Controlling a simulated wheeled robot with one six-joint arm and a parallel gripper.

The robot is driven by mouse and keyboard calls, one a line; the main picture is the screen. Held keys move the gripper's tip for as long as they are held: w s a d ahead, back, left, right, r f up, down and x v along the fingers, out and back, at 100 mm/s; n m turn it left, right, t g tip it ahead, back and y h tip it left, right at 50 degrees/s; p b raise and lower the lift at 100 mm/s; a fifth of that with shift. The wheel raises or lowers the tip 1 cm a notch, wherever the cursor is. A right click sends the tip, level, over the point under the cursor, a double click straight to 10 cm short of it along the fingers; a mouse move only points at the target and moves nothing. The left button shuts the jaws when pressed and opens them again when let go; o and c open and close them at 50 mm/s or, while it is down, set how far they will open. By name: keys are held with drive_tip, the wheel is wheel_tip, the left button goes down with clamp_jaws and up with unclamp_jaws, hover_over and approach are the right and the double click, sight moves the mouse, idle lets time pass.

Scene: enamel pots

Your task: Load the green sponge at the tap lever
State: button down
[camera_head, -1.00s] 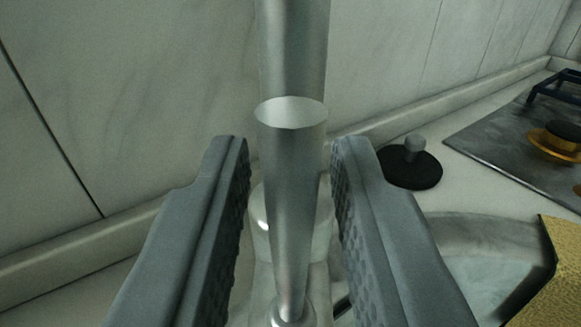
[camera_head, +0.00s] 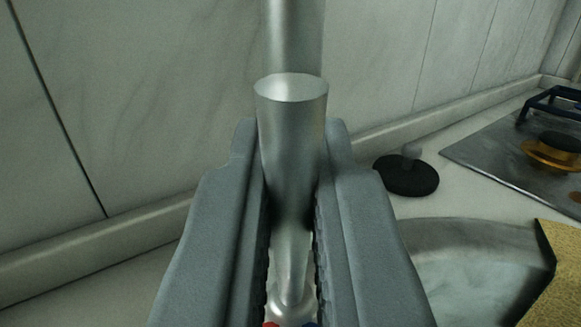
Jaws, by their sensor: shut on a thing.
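The tap lever (camera_head: 290,135) is a grey metal cylinder, wider at its flat top and narrowing toward its foot. It rises between the two grey fingers of my gripper (camera_head: 291,170), which are shut on it. Its top end stands above the fingers. A metal upright of the tap (camera_head: 294,30) shows behind the lever. Red and blue marks show at the lever's foot, at the bottom edge. No green sponge is seen. A yellow, rough-textured thing (camera_head: 560,275) with a dark side is cut off by the right edge.
A basin rim (camera_head: 465,250) lies to the right of my gripper. A black round stopper with a grey knob (camera_head: 405,177) is on the pale counter. A hob with a brass burner (camera_head: 553,155) is farther right. A marble wall (camera_head: 140,90) stands behind.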

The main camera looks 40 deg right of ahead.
drive_tip(key=c, duration=1.7)
unclamp_jaws()
drive_tip(key=v, duration=1.7)
drive_tip(key=shift+s+a, duration=0.15)
drive_tip(key=shift+a, duration=0.05)
drive_tip(key=shift+r, duration=0.1)
